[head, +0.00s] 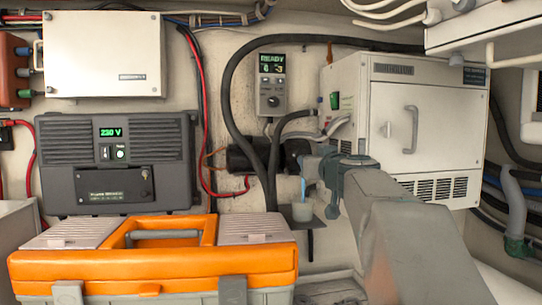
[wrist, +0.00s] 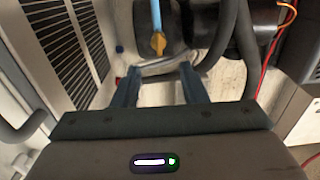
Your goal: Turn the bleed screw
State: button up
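A small yellow bleed screw (wrist: 158,43) shows near the top middle of the wrist view. A light-blue tube (wrist: 156,14) runs up from it. The screw sits in front of a dark rounded housing, just beyond my fingertips. My gripper (wrist: 160,76) has its two fingers apart with nothing between them. In the head view my gripper (head: 310,168) is beside the black cylindrical pump (head: 248,155), and the screw is hidden there. The blue tube (head: 302,188) hangs below toward a small grey cup (head: 302,211) on a bracket.
A white cabinet (head: 405,135) with a handle stands right of the pump. Thick black hoses (head: 228,95) loop close by. A control panel (head: 271,85) reading READY is above. An orange toolbox (head: 150,262) fills the lower left, below a dark 230 V unit (head: 118,165).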

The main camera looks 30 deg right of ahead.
jog(key=p+x, duration=0.1)
jog(key=x, duration=0.5)
jog(key=shift+w, duration=0.2)
jog(key=shift+d, duration=0.1)
grip_shut()
